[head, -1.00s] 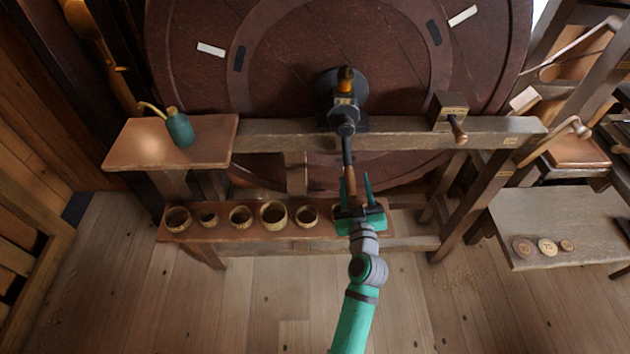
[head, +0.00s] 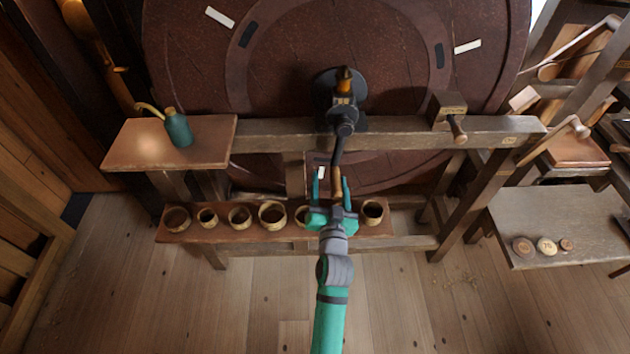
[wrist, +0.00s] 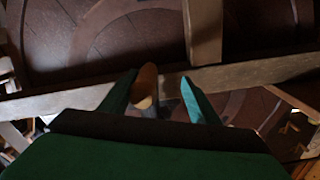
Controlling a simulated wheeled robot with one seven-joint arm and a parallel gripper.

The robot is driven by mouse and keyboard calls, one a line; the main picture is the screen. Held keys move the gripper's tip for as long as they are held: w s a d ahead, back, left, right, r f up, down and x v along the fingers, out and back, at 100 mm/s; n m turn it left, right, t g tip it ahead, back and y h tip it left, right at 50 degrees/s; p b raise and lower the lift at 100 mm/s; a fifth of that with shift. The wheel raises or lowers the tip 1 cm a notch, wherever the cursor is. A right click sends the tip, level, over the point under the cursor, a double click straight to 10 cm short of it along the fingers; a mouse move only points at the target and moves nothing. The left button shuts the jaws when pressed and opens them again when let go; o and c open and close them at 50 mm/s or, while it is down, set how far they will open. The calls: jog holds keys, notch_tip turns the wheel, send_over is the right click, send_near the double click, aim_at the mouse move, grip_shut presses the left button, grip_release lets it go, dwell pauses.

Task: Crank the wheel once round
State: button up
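The big dark red wheel (head: 290,70) stands upright behind the wooden beam. In the wrist view the handle (wrist: 147,82) sits close to the left finger, with a clear gap to the right finger. I cannot tell whether it touches.
Several small cups (head: 272,215) stand on a low shelf behind and beside my gripper. A teal oil can (head: 178,128) stands on the left ledge (head: 125,150). A wooden block with a peg (head: 449,110) sits on the beam (head: 400,135). A bench with round discs (head: 546,246) is at right.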

jog(key=a+m, duration=0.1)
jog(key=a, duration=0.1)
jog(key=a+r+m, duration=0.1)
jog(key=a, duration=0.1)
jog(key=shift+s+a+r+m, duration=0.2)
jog(key=shift+a+m, duration=0.1)
jog(key=shift+d+f, duration=0.3)
jog(key=shift+d, duration=0.15)
jog(key=s, duration=1.1)
jog(key=shift+r, duration=0.35)
dwell(0.5)
